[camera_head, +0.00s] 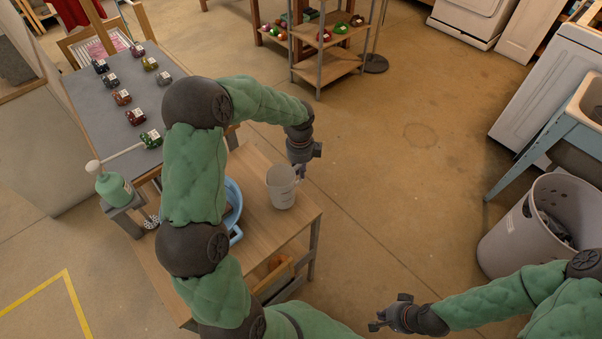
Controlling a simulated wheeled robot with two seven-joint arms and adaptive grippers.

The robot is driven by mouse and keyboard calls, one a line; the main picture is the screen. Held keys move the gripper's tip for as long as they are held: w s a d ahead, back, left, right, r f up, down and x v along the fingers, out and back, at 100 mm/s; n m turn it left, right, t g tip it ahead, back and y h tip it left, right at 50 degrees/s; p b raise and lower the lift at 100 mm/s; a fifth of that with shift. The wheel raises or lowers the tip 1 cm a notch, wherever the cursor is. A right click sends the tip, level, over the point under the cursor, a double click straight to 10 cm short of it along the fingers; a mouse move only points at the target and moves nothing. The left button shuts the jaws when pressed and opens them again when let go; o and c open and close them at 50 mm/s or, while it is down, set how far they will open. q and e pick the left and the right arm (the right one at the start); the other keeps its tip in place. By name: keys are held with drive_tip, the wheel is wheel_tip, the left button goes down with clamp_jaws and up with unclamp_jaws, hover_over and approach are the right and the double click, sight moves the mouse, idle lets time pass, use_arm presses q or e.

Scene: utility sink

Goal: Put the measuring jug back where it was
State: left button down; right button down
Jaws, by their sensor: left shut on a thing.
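The measuring jug (281,190) is whitish and looks upright, over the right part of the wooden table (272,228). I cannot tell whether its base touches the tabletop. My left gripper (300,174) comes down from above and is shut on the jug at its upper right side. The gripper and its wrist hide the grip in part. My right gripper (377,312) is low in the picture, over the floor to the right of the table. Its fingers look spread and nothing shows between them.
A blue basin (236,211) sits on the table left of the jug, partly behind my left arm. A grey table (90,91) holds several small toy cars. A grey laundry basket (512,239) stands at right. The middle floor is clear.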

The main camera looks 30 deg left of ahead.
use_arm(q)
drive_tip(key=shift+f, duration=0.7)
drive_tip(key=shift+f, duration=0.15)
drive_tip(key=c, duration=1.3)
unclamp_jaws()
wheel_tip(320, 180, up, 12)
drive_tip(key=p, duration=0.3)
drive_tip(key=shift+a+r, duration=0.15)
drive_tip(key=shift+r, duration=0.1)
